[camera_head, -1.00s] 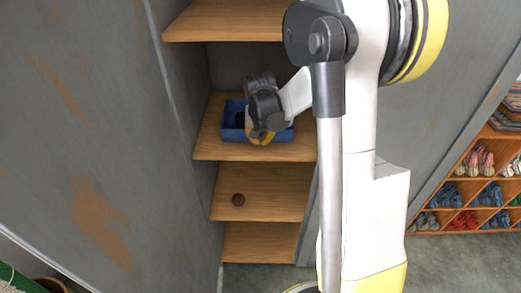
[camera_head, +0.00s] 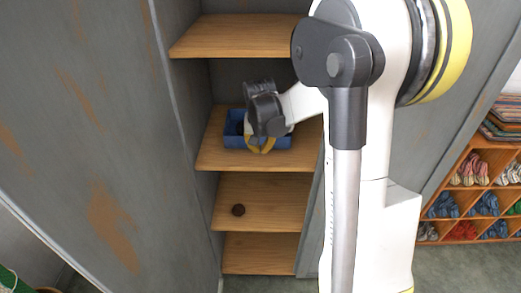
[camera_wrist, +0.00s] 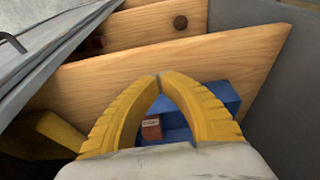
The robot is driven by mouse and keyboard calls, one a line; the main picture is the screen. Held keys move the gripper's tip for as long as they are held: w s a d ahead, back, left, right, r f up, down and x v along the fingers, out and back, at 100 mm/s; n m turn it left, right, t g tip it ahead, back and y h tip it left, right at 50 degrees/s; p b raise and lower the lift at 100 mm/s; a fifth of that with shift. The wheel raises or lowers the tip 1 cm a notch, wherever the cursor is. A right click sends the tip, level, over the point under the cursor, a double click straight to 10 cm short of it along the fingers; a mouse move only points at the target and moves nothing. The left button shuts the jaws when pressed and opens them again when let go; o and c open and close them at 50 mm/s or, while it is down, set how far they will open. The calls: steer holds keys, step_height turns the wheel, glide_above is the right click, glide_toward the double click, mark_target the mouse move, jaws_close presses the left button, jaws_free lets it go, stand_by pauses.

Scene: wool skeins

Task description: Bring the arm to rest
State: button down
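My gripper (camera_head: 262,150) is at the middle shelf of the grey cabinet, in front of and over the blue bin (camera_head: 236,142). In the wrist view its two yellow fingers (camera_wrist: 159,77) arch together and their tips meet, with nothing seen pinched between them. Through the gap behind the tips I see the blue bin (camera_wrist: 222,92) and a small reddish-brown box (camera_wrist: 151,129) in it. My white arm reaches across the right of the head view and hides part of the shelves.
Wooden shelves (camera_head: 235,35) lie above and below the bin, between grey cabinet walls (camera_head: 110,130). A dark round object (camera_head: 239,210) sits on a lower shelf. A rack of wool skeins (camera_head: 470,170) stands at the right. Floor (camera_head: 465,262) shows below it.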

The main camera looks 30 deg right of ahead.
steer(key=v, duration=0.1)
steer(key=p+v, duration=0.1)
steer(key=v, duration=0.3)
steer(key=shift+w+d+r, duration=0.2)
steer(key=shift+r, duration=0.15)
